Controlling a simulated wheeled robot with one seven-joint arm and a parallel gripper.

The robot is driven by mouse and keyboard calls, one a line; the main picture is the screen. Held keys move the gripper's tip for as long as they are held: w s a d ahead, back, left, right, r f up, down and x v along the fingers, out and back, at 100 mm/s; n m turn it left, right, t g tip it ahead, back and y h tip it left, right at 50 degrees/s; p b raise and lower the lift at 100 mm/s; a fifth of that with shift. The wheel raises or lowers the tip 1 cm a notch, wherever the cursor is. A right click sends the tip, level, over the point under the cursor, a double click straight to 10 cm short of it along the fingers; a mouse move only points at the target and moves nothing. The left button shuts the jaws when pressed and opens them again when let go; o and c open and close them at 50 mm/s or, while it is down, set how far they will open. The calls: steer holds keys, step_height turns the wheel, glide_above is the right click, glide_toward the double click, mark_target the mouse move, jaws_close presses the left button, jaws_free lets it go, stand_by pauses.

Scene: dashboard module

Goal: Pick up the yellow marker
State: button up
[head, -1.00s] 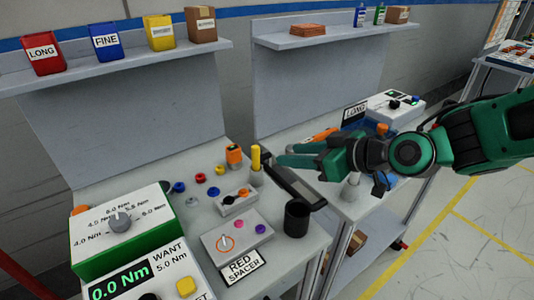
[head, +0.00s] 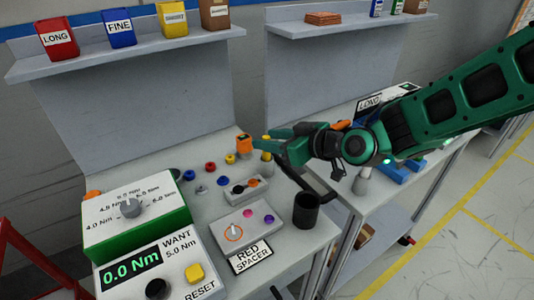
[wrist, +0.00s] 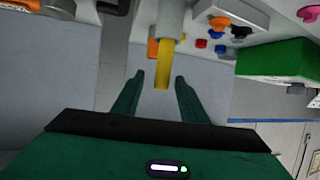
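The yellow marker (head: 266,142) stands upright in a pale cylindrical holder (head: 267,167) on the bench, with its lower part hidden in the holder. In the wrist view the yellow marker (wrist: 163,65) comes out of the holder (wrist: 170,18), and its free end lies between the two fingertips in the picture. My gripper (head: 264,139) is open, reaching in from the right at the height of the marker's top. In the wrist view my gripper (wrist: 158,79) shows a gap on both sides of the marker. I see no contact.
An orange-topped object (head: 244,144) stands close left of the marker. A black cup (head: 306,210) stands in front, near the bench edge. A small switch box (head: 244,188), colored knobs and the green torque unit (head: 136,218) fill the left. A shelf with bins (head: 115,49) is behind.

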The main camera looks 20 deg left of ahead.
steer(key=shift+w+a+f, duration=0.2)
steer(key=shift+a+f, duration=0.05)
steer(key=shift+a, duration=0.3)
jaws_close()
